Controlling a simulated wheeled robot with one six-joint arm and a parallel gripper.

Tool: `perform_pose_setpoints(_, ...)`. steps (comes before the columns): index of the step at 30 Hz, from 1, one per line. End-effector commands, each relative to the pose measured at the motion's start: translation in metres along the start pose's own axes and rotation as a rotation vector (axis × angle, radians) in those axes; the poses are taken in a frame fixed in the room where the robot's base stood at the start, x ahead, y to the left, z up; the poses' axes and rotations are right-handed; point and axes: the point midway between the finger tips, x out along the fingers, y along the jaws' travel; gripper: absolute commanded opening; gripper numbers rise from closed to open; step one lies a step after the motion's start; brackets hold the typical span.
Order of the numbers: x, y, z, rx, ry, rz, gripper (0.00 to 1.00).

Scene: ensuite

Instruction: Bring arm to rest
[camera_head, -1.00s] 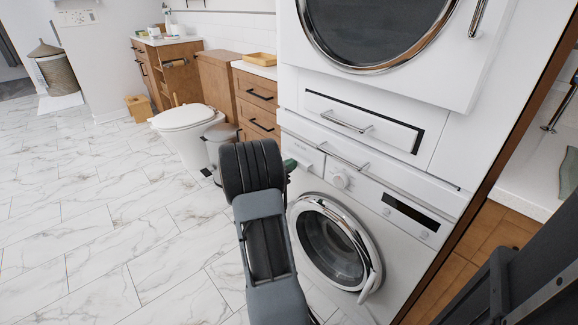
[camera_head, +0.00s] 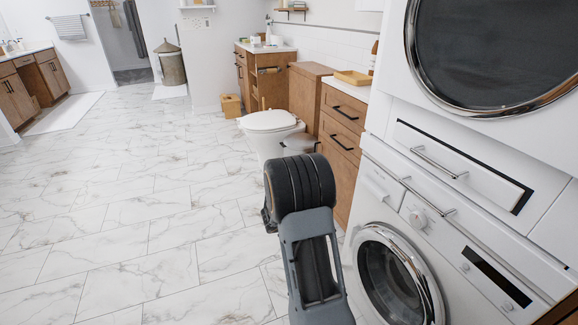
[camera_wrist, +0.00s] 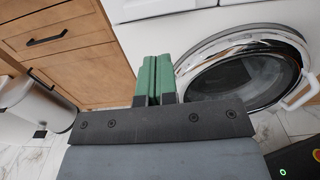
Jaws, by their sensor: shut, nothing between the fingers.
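My gripper (camera_wrist: 154,78) shows in the wrist view as two green fingers side by side, shut with nothing between them. In the head view my dark arm stands in the lower middle, left of the washing machine (camera_head: 405,232), and my gripper is hidden behind the arm. The washer door is shut in both views, and it also shows in the wrist view (camera_wrist: 243,80).
A dryer (camera_head: 490,55) is above the washer. Wooden drawers (camera_head: 341,125), a toilet (camera_head: 268,122) and a bin (camera_head: 300,142) stand beyond my arm. In the wrist view the bin (camera_wrist: 38,103) is at left. Marble floor (camera_head: 120,220) is clear to the left.

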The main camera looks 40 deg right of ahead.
Motion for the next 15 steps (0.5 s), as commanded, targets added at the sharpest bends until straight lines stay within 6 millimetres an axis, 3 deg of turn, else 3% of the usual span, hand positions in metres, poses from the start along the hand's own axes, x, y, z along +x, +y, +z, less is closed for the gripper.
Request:
perform_pose_setpoints(5,-0.002,-0.001,0.0,0.0,0.0,-0.001,0.0)
perform_pose_setpoints(8,-0.005,-0.004,0.012,0.025,0.023,-0.014,0.0)
perform_pose_setpoints(11,-0.016,-0.016,0.044,0.11,0.101,-0.055,0.0)
perform_pose_setpoints(15,-0.05,-0.049,0.109,0.336,0.328,-0.169,0.0)
